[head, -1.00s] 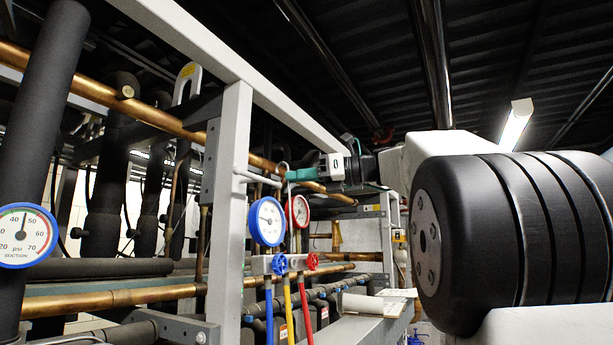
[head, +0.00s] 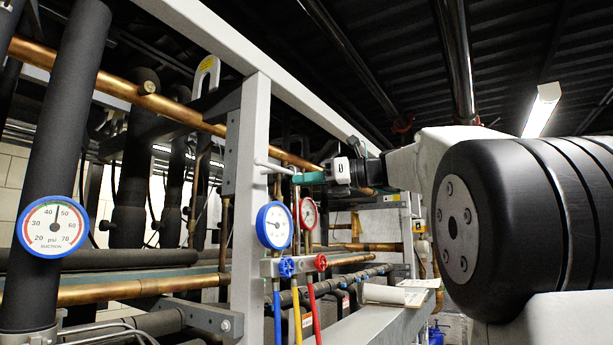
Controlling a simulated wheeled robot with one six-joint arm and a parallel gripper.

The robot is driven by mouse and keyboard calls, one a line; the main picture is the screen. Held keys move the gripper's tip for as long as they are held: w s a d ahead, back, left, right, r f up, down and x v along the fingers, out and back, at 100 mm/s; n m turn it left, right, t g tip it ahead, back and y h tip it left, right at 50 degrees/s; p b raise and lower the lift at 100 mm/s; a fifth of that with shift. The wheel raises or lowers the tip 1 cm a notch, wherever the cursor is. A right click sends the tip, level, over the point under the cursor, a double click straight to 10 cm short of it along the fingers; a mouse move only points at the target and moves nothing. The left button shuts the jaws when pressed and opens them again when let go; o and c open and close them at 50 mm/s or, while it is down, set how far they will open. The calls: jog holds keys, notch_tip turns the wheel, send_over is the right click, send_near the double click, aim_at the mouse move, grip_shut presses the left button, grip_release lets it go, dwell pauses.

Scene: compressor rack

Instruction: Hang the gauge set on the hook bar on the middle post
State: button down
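The gauge set hangs upright in the middle of the head view, with a blue gauge (head: 274,225), a red gauge (head: 308,213), a manifold with blue and red knobs (head: 287,266), and blue, yellow and red hoses. The pale hook bar (head: 270,166) sticks out to the right from the grey middle post (head: 249,200), just above the gauges. My gripper's teal fingers (head: 308,178) are at the bar's outer end, above the gauges. The set's top hook is hard to make out there. I cannot tell whether it rests on the bar or whether the fingers grip it.
A suction gauge (head: 53,226) sits on a thick black pipe (head: 75,120) at the left. Copper pipes (head: 120,290) run behind the post. A grey sloping beam (head: 240,45) passes overhead. Papers (head: 398,295) lie on a ledge at the lower right.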

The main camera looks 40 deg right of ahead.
jog(key=shift+f, duration=0.35)
dwell(0.8)
